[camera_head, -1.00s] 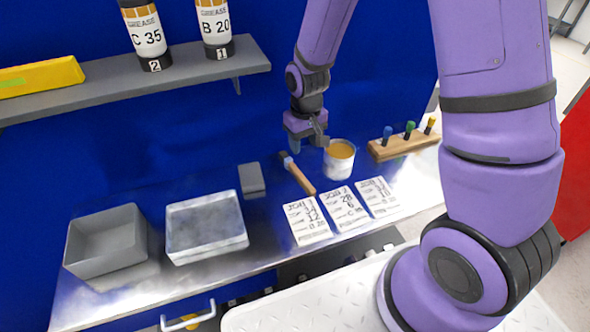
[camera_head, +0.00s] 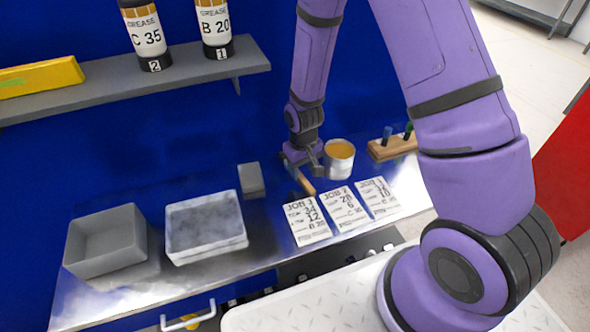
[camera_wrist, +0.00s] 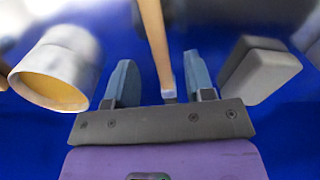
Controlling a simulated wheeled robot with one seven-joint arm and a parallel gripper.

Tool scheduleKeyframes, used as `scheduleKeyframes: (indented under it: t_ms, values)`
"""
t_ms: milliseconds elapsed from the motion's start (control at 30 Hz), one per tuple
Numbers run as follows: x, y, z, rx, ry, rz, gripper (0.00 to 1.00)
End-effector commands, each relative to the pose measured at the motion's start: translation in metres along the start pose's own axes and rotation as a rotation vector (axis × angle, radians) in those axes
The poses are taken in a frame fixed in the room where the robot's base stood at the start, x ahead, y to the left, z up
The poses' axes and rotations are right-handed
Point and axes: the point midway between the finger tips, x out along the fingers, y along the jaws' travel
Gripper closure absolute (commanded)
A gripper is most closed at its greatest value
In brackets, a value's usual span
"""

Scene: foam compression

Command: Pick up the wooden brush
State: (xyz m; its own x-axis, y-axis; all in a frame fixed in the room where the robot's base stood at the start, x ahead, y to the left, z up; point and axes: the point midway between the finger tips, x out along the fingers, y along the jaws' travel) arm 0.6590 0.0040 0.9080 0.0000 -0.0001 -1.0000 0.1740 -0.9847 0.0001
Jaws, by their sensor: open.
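The wooden brush (camera_head: 306,184) lies on the metal bench in the head view, beside the white cup and partly hidden by my gripper. In the wrist view its light wooden handle (camera_wrist: 154,38) runs down the picture between the two blue fingers. My gripper (camera_head: 303,168) is low over the brush. It also shows in the wrist view (camera_wrist: 160,84), open, with a gap on each side of the brush. I cannot tell whether the fingers reach down around it.
A white cup with orange contents (camera_head: 339,160) stands just right of my gripper. A grey block (camera_head: 251,180) is to the left. Job cards (camera_head: 307,222) lie in front, and a wooden rack (camera_head: 392,148) stands at right. A shelf (camera_head: 190,75) overhangs the back left.

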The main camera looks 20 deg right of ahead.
Motion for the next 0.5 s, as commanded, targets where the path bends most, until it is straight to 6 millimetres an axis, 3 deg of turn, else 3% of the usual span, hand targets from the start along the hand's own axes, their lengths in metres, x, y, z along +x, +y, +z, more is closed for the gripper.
scheduleKeyframes:
  t_ms: [200, 500]
  values:
    - [0.026, 0.001, -0.001, 0.0, -0.002, 0.0, 0.51]
    - [0.033, 0.001, -0.001, 0.0, 0.0, 0.0, 0.51]
